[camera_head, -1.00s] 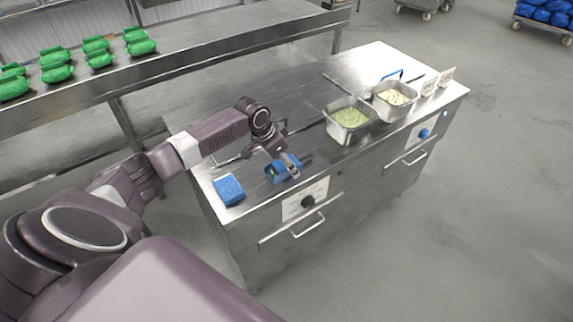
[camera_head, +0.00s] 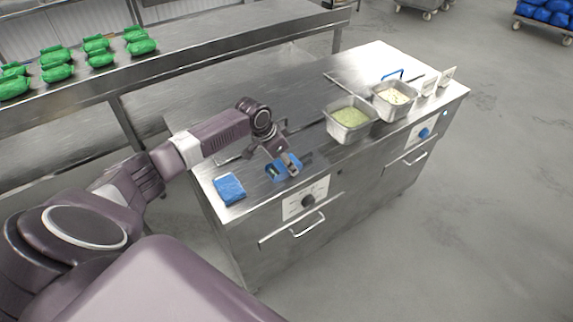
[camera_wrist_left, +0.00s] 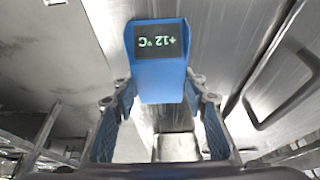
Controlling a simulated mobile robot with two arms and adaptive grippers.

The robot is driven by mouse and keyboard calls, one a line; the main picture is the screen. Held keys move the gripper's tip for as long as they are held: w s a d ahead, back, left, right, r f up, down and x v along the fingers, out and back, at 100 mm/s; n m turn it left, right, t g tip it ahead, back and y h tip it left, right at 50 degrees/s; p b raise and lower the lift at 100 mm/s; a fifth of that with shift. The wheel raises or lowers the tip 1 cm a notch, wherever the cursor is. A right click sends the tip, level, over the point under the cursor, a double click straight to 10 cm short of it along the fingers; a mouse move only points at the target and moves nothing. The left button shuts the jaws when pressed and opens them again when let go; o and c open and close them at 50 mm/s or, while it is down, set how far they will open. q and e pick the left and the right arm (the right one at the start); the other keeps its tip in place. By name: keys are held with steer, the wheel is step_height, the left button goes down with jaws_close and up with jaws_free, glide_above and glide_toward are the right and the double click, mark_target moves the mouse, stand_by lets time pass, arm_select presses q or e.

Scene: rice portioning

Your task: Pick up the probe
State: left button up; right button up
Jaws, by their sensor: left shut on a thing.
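The probe (camera_wrist_left: 160,75) is a blue block with a dark display reading +12 °C in the left wrist view. My left gripper (camera_wrist_left: 158,90) is shut on it, one finger on each side. In the head view the blue probe (camera_head: 273,173) shows low over the steel counter near its front edge, partly covered by my left gripper (camera_head: 290,168). I cannot tell whether it touches the counter. My right gripper is not in view.
A blue cloth or pad (camera_head: 229,188) lies left of the probe on the counter (camera_head: 255,200). Steel pans of green food (camera_head: 350,118) and pale food (camera_head: 393,96) stand to the right. Green bags (camera_head: 57,73) lie on the back table. The counter's left rear is clear.

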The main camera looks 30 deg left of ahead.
arm_select(q)
steer(key=shift+r, duration=0.6)
step_height(320, 180, up, 25)
steer(key=p, duration=0.4)
steer(key=shift+f, duration=0.1)
